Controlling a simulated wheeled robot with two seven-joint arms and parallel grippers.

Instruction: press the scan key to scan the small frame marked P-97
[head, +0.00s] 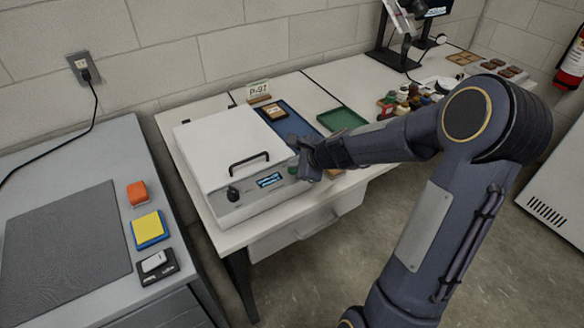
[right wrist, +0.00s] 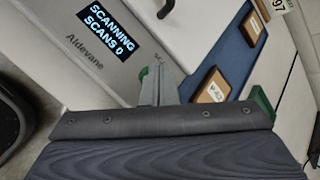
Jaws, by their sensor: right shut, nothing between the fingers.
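The white scanner (head: 225,150) stands on the table with its lid down. Its display (head: 269,180) reads "SCANNING SCANS 0" in the right wrist view (right wrist: 98,28). A green scan key (right wrist: 143,76) shows partly behind my fingers. My right gripper (head: 296,160) is shut and empty at the scanner's front right corner; its fingertips (right wrist: 157,85) are at the key, contact cannot be told. A card reading P-97 (head: 258,89) stands at the back. Small brown frames lie on the blue mat, one near the card (head: 271,111). The inside of the scanner is hidden.
A green tray (head: 341,119) and several small jars (head: 408,98) are to the right. On the left, a grey desk (head: 95,155) holds a dark mat (head: 62,250), an orange block (head: 137,193) and a yellow-and-blue pad (head: 149,229). A monitor stand (head: 390,58) is behind.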

